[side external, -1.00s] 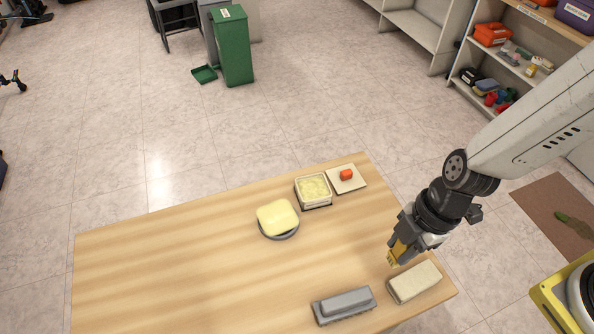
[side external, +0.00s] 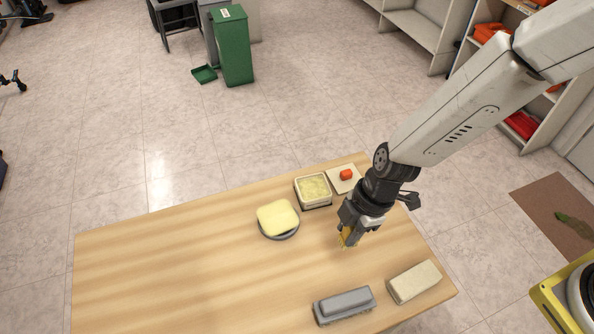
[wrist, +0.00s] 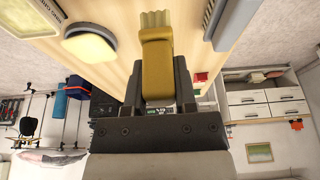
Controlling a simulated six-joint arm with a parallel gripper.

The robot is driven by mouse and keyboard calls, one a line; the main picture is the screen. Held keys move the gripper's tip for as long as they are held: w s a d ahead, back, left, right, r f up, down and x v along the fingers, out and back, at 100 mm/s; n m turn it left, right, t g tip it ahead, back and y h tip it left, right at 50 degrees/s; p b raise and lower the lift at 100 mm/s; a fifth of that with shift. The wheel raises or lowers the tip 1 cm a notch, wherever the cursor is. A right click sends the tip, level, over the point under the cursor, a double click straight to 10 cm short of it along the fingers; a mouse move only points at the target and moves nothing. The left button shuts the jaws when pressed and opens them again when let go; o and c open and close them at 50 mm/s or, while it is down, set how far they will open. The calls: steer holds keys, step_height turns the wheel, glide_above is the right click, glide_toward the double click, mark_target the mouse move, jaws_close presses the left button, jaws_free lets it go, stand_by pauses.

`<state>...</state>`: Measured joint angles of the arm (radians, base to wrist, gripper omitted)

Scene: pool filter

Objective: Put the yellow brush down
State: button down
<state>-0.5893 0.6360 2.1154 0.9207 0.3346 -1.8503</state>
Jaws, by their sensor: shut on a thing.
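My gripper (side external: 348,232) is shut on the yellow brush (side external: 346,238) and holds it above the right part of the wooden table (side external: 180,275). In the side view, only a small part of the brush shows below the fingers. In the wrist view, the brush (wrist: 157,65) stands between the two fingers (wrist: 163,85), with its pale bristles pointing away from the gripper. I cannot tell whether the bristles touch the table.
A grey brush-like block (side external: 344,305) and a cream block (side external: 414,281) lie near the front right edge. A yellow pad on a round dish (side external: 278,218), a square tub (side external: 313,190) and a white plate with a red piece (side external: 344,178) stand farther back. The left half is clear.

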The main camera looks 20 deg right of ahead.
steer(key=shift+w+a+f, duration=0.35)
steer(key=shift+w+f, duration=0.2)
steer(key=shift+f, duration=0.25)
steer(key=shift+w+a+f, duration=0.35)
steer(key=shift+w+f, duration=0.2)
steer(key=shift+f, duration=0.2)
steer(key=shift+w+a+f, duration=0.35)
steer(key=shift+w+f, duration=0.2)
steer(key=shift+f, duration=0.25)
steer(key=shift+w+a+f, duration=0.1)
steer(key=shift+w+f, duration=0.05)
steer(key=shift+f, duration=0.1)
steer(key=shift+w+f, duration=0.1)
steer(key=shift+f, duration=1.5)
steer(key=shift+f, duration=0.1)
steer(key=shift+c, duration=2)
jaws_free()
steer(key=v, duration=1.2)
